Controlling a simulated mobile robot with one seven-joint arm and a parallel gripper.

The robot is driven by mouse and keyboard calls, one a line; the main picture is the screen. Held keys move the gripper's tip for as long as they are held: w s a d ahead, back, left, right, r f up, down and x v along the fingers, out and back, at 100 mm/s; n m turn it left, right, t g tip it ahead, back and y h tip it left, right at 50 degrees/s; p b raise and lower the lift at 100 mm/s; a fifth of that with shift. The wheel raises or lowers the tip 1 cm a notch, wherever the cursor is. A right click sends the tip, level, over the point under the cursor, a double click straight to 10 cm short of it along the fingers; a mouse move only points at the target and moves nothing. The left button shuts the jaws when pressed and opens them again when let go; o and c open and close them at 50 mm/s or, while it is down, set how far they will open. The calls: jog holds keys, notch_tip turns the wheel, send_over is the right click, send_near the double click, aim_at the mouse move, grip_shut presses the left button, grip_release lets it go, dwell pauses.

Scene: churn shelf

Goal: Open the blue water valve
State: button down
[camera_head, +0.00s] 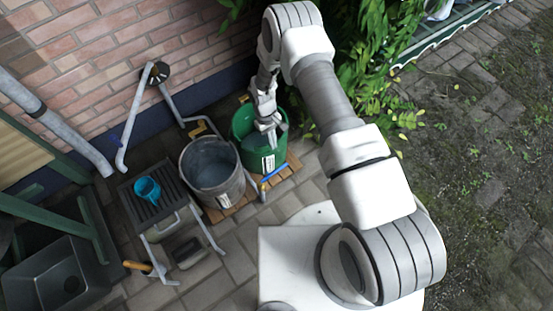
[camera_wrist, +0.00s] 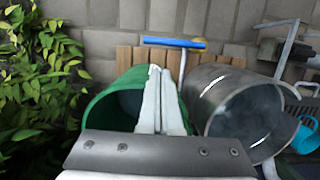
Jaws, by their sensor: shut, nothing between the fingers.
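The blue valve handle (camera_head: 275,173) is a straight bar on a short grey post, in front of the green bucket in the head view. In the wrist view the blue bar (camera_wrist: 174,42) lies crosswise beyond my fingertips, with its grey stem below it. My gripper (camera_head: 270,138) is over the green bucket (camera_head: 246,128), pointing down. In the wrist view my gripper's fingers (camera_wrist: 155,72) are together and empty, apart from the blue handle. The handle's full joint with its pipe is hard to make out.
A grey metal bucket (camera_head: 212,170) stands beside the green one on wooden slats (camera_head: 238,203). A rack with a blue cup (camera_head: 147,189) is farther left. Leafy plants (camera_head: 375,65) and a brick wall (camera_head: 110,45) border the area. Paving is open in front.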

jog(key=shift+f, duration=0.1)
jog(key=b+x, duration=0.3)
jog(key=x, duration=0.7)
jog(key=shift+b, duration=0.35)
jog(key=shift+s+d, duration=0.1)
jog(key=shift+s, duration=0.05)
